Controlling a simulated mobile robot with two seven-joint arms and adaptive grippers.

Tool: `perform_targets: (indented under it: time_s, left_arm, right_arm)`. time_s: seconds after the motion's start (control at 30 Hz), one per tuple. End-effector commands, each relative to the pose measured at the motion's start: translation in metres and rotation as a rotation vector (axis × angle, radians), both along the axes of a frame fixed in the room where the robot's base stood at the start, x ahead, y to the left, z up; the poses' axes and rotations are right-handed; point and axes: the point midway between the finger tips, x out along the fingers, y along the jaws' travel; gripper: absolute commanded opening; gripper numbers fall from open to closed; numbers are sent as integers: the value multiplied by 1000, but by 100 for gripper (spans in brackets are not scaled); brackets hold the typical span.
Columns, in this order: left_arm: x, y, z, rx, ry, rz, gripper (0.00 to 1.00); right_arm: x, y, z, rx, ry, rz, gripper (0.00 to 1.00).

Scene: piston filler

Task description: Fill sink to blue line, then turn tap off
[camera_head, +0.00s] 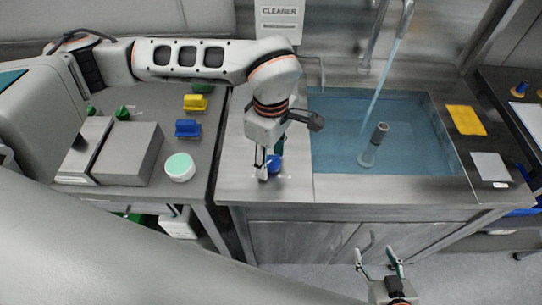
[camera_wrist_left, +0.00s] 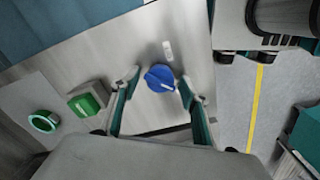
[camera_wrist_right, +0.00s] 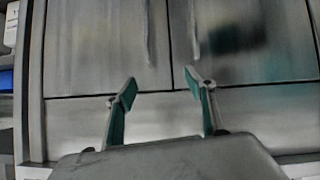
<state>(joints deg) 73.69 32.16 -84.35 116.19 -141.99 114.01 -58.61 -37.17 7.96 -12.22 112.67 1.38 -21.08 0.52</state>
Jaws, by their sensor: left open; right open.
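The sink (camera_head: 310,130) holds bluish water (camera_head: 340,150). A stream (camera_head: 378,95) falls from the tap spout (camera_head: 405,15) into it, so the tap is running. A grey standpipe (camera_head: 373,145) rises above the water; I cannot make out a blue line. A round blue knob (camera_wrist_left: 160,78) with a white mark sits on the steel counter left of the sink. My left gripper (camera_head: 267,168) is open and points down at the knob, its fingertips on either side; contact is unclear. My right gripper (camera_head: 378,262) is open and empty in front of the sink cabinet.
A green switch (camera_wrist_left: 88,101) and a green ring (camera_wrist_left: 44,122) are near the knob. Yellow (camera_head: 466,119) and grey (camera_head: 490,167) cloths lie right of the sink. A round tub (camera_head: 180,167) and blue (camera_head: 187,128) and yellow (camera_head: 195,103) blocks stand on the left counter.

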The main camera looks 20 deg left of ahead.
Motion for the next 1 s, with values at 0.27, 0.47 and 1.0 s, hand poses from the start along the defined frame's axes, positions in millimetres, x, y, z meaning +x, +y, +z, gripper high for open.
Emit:
perform_targets:
  time_s: [0.27,0.47,1.0]
  left_arm:
    - [0,0,-1,0,0,-1,32]
    - [0,0,0,0,0,-1,6]
    - [0,0,-1,1,0,183,7]
  right_arm:
    - [1,0,1,0,-2,-1,54]
    - [0,-1,-2,-1,3,0,54]
    - [-3,-1,-14,-2,12,0,54]
